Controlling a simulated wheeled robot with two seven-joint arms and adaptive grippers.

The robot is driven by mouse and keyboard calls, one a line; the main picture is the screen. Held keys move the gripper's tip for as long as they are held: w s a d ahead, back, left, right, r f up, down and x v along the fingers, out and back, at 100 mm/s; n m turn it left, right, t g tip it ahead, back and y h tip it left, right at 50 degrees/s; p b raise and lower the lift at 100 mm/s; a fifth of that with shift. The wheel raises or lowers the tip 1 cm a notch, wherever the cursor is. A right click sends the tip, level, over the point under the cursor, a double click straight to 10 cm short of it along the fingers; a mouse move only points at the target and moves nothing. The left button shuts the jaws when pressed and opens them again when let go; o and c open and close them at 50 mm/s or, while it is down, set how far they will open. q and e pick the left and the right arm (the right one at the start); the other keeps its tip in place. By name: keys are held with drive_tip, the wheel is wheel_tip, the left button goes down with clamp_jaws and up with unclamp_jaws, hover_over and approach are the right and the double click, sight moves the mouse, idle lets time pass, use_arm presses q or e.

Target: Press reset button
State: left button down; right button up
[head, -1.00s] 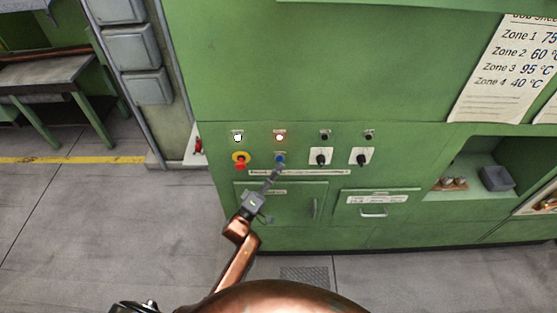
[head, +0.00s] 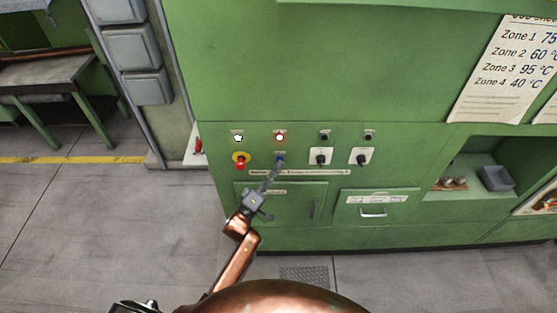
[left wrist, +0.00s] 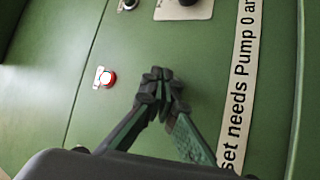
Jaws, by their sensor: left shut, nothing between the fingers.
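The blue button (head: 280,157) is on the green control panel (head: 300,145), below a lit red lamp (head: 279,137) and to the right of the red emergency stop with its yellow ring (head: 240,160). I take it to be the reset button, though its label is too small to read. My left gripper (head: 276,168) is shut and empty, its fingertips right at the lower edge of the button. Contact cannot be told. In the left wrist view the shut fingertips (left wrist: 160,78) point at the panel and hide the button. The red lamp (left wrist: 107,78) shows left of them.
Two black rotary switches (head: 320,156) (head: 361,156) sit right of the button. A white label strip (head: 318,172) runs below; in the left wrist view (left wrist: 242,80) it reads partly "set needs Pump 0". A drawer handle (head: 373,212) is lower right.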

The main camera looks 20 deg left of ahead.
use_arm(q)
drive_tip(key=shift+w+a, duration=0.15)
drive_tip(key=shift+w, duration=0.2)
use_arm(e)
drive_tip(key=shift+d, duration=0.3)
use_arm(q)
drive_tip(key=shift+s, duration=0.1)
use_arm(e)
drive_tip(key=shift+r, duration=0.15)
use_arm(q)
drive_tip(key=shift+s+d+p, duration=0.25)
drive_tip(key=shift+s+p, duration=0.35)
drive_tip(key=shift+s, duration=0.1)
use_arm(e)
drive_tip(key=shift+a+r, duration=0.1)
drive_tip(key=shift+r, duration=0.35)
drive_tip(key=shift+a, duration=0.1)
use_arm(q)
drive_tip(key=s+p, duration=0.1)
drive_tip(key=s, duration=0.1)
drive_tip(key=s+d+p, duration=0.1)
drive_tip(key=s, duration=0.1)
drive_tip(key=shift+s+d+p, duration=0.2)
drive_tip(key=shift+s+p, duration=0.1)
drive_tip(key=shift+s, duration=0.05)
use_arm(e)
wheel_tip(320, 180, up, 3)
drive_tip(key=shift+w+f, duration=0.1)
drive_tip(key=shift+f, duration=0.05)
